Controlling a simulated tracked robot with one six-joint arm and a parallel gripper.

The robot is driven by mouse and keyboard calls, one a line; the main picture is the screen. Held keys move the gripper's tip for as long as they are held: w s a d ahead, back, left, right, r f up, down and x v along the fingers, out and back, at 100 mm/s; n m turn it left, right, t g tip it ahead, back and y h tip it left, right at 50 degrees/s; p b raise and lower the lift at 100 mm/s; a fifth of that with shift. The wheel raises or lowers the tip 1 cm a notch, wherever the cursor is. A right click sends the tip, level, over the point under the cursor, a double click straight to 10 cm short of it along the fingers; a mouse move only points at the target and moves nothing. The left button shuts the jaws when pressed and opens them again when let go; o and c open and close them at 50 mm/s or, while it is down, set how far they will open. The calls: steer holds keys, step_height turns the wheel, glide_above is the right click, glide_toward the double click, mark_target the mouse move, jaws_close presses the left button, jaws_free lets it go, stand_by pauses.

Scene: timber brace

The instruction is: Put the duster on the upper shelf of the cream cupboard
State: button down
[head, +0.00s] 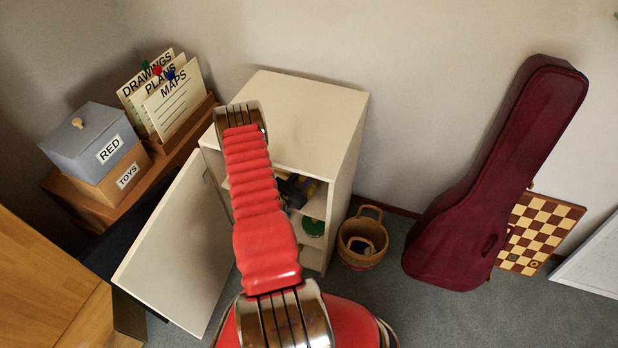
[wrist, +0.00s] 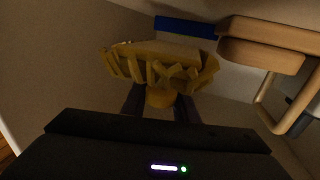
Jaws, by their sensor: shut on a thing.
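The cream cupboard (head: 308,108) stands against the wall with its door (head: 176,252) swung open to the left. My gripper (wrist: 160,100) is inside its upper part, mostly hidden behind my red arm in the head view. In the wrist view it is shut on the yellow, fringed duster (wrist: 162,67), which lies crosswise ahead of the fingers. I cannot tell whether the duster touches the shelf. A little yellow shows beside the dark gripper in the head view.
In the wrist view, a blue thing (wrist: 186,27) and a wooden thing (wrist: 262,55) are close to the duster. A green thing (head: 313,227) sits lower in the cupboard. A basket (head: 361,241) stands at its right, near a dark red instrument case (head: 487,190).

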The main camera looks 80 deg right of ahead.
steer(key=shift+f, duration=1.95)
steer(key=shift+f, duration=0.1)
steer(key=c, duration=1.4)
jaws_free()
steer(key=v, duration=1.2)
steer(key=shift+w+r, duration=0.1)
steer(key=shift+r, duration=0.15)
